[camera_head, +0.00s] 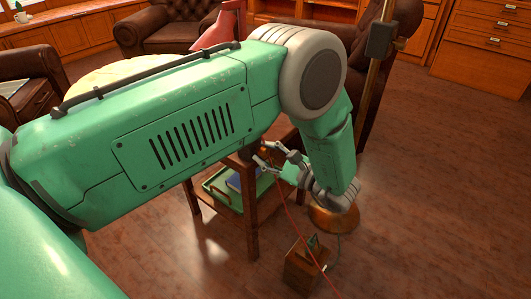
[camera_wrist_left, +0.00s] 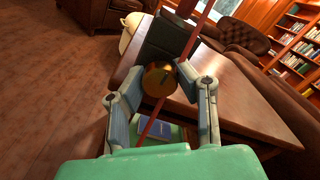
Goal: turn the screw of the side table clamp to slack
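In the left wrist view a round brass-coloured knob (camera_wrist_left: 158,80), seemingly the clamp's screw, sits between the fingers of my left gripper (camera_wrist_left: 161,72). The fingertips are spread on either side of it; a narrow gap seems to show, but contact is hard to judge. A dark block (camera_wrist_left: 160,40), perhaps the clamp body, stands behind the knob at the edge of the wooden side table (camera_wrist_left: 240,95). In the head view my left gripper (camera_head: 270,155) is beside the table leg (camera_head: 250,215), and my arm hides the tabletop and clamp. My right gripper is in neither view.
A green tray (camera_head: 212,191) with a blue book (camera_head: 240,181) lies on the table's lower shelf. A wooden box (camera_head: 303,272) stands on the floor nearby. A thin red line (camera_head: 290,213) runs past the gripper. Leather armchairs (camera_head: 165,32) stand behind; floor at right is clear.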

